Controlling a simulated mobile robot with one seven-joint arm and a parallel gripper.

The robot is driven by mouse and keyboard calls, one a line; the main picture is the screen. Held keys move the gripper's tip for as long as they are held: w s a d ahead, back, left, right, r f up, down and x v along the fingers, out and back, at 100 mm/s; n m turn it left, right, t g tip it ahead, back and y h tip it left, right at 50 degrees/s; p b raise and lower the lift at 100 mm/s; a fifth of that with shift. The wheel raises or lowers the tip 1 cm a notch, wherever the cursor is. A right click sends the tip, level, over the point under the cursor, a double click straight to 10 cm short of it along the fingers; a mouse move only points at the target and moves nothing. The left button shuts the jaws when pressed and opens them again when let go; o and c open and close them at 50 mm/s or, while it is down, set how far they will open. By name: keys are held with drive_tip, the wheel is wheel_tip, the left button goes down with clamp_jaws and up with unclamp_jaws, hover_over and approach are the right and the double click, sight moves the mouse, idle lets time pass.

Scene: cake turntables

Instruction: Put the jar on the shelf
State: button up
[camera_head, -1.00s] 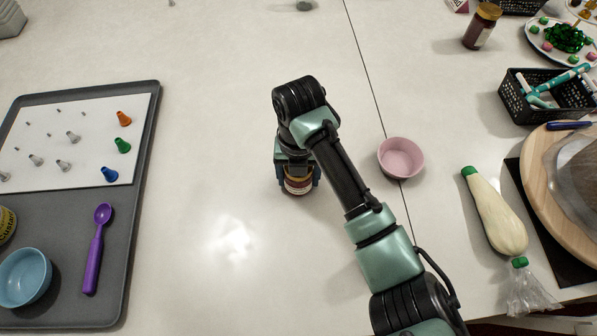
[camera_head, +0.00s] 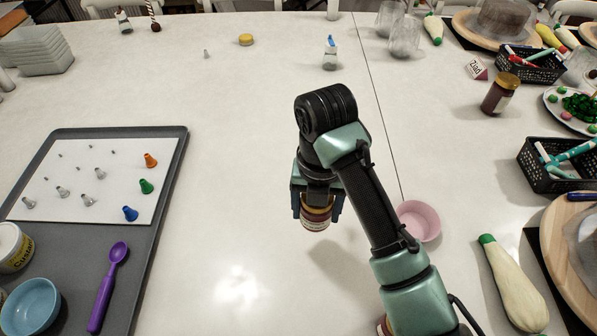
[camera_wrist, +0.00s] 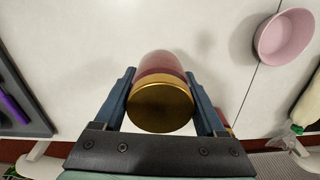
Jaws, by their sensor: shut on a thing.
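A jar with a gold lid and dark red contents (camera_wrist: 161,97) is between the two fingers of my gripper (camera_wrist: 162,100) in the wrist view. My gripper is shut on it. In the head view the jar (camera_head: 316,212) hangs below my gripper (camera_head: 317,200), over the white table, left of the pink bowl. A shadow on the table lies apart from the jar, so it appears to be held above the surface. A similar jar (camera_head: 500,94) with a brown lid stands at the right. No shelf shows in these views.
A grey tray (camera_head: 165,200) with piping tips, a purple scoop (camera_head: 108,287) and a blue bowl (camera_head: 31,306) is at the left. A pink bowl (camera_head: 418,220), a piping bag (camera_head: 513,285) and black baskets (camera_head: 553,182) are at the right.

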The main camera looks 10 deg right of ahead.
drive_tip(key=shift+a+r, duration=0.1)
drive_tip(key=shift+r, duration=0.15)
drive_tip(key=shift+s+a+m+p, duration=0.1)
drive_tip(key=shift+a+m+p, duration=0.15)
drive_tip(key=shift+m, duration=0.3)
drive_tip(key=shift+s+a+m+p, duration=0.15)
drive_tip(key=shift+m+p, duration=0.2)
drive_tip(key=shift+m, duration=0.2)
drive_tip(key=s+a+m+p, duration=0.4)
drive_tip(key=m+p, duration=0.1)
drive_tip(key=m, duration=1)
drive_tip(key=s+a+f+m+p, duration=0.1)
drive_tip(key=s+a+m+p, duration=0.2)
drive_tip(key=m, duration=1.2)
drive_tip(key=shift+s+a+p, duration=0.4)
drive_tip(key=shift+a+p, duration=0.55)
drive_tip(key=shift+p, duration=0.15)
